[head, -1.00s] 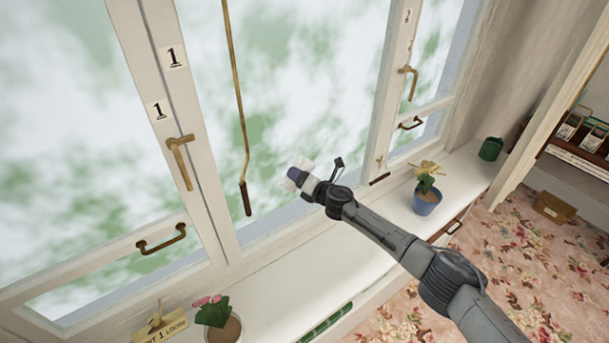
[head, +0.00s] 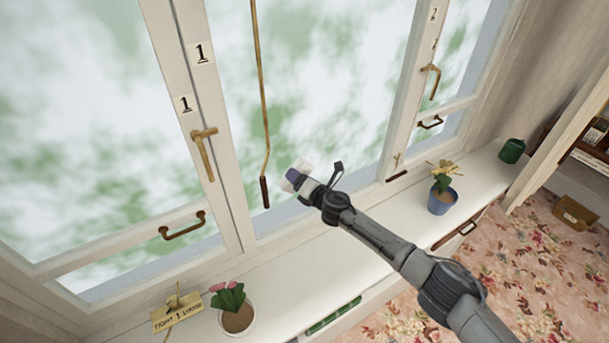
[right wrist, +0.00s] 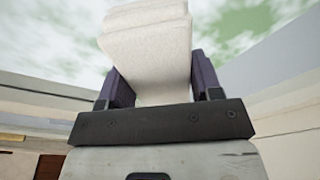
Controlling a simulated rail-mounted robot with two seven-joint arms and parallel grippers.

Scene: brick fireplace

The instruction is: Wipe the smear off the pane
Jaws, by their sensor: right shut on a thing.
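My right gripper (head: 297,177) is shut on a white folded cloth (head: 304,167) in front of the middle window pane (head: 335,75). In the right wrist view the cloth (right wrist: 150,45) sits between the two dark purple fingers and sticks out past them. Whether the cloth touches the glass I cannot tell. Cloudy white and green patches cover the pane's view; I cannot tell which part is a smear on the glass and which is the outdoors. My left gripper is not in view.
A brass rod (head: 263,100) with a dark handle hangs just left of the gripper. Brass latches (head: 204,153) and pull handles (head: 184,226) are on the frames. A pink-flowered pot (head: 237,318), a blue pot (head: 441,202) and a green can (head: 512,151) stand on the white sill (head: 285,275).

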